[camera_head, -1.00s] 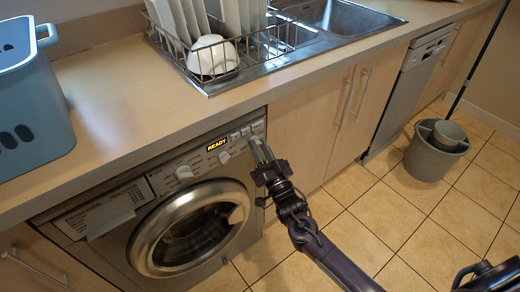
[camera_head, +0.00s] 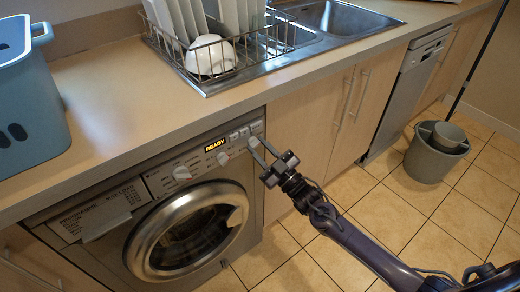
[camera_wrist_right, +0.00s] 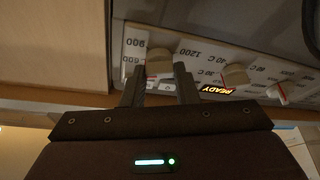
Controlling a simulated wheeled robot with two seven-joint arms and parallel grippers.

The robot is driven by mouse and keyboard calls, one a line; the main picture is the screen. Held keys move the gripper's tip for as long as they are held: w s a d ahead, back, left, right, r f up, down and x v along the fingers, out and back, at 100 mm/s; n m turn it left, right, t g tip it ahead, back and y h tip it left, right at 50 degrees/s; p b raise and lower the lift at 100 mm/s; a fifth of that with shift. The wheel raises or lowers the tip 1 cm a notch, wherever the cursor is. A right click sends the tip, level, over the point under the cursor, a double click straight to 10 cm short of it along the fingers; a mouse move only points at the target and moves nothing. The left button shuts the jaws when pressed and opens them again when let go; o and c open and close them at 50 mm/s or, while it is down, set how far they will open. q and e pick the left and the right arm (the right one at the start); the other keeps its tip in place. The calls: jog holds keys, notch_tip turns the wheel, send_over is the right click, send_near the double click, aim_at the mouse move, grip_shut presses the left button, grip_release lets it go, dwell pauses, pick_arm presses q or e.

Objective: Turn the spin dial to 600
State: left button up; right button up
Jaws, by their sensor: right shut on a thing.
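The spin dial (camera_wrist_right: 160,57), a beige knob with 600, 900 and 1200 printed around it, is on the washing machine's control panel. It shows upside down in the right wrist view. My right gripper (camera_head: 261,150) reaches the right end of the panel. In the right wrist view its two fingers (camera_wrist_right: 160,78) are on either side of the dial, shut on it. The fingers partly hide the dial, and I cannot tell which number its pointer is at. My left gripper is not in view.
The counter (camera_head: 120,110) overhangs the panel. A dish rack (camera_head: 270,45) and a blue basket (camera_head: 30,100) stand on it. A bucket (camera_head: 430,160) stands on the floor.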

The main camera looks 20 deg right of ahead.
jog(key=shift+n+g+y, duration=0.3)
jog(key=shift+n, duration=0.4)
jog(key=o, duration=1)
jog(key=v, duration=0.7)
jog(key=shift+s+d+f, duration=0.15)
jog(key=shift+s+d, duration=0.1)
jog(key=shift+s, duration=0.05)
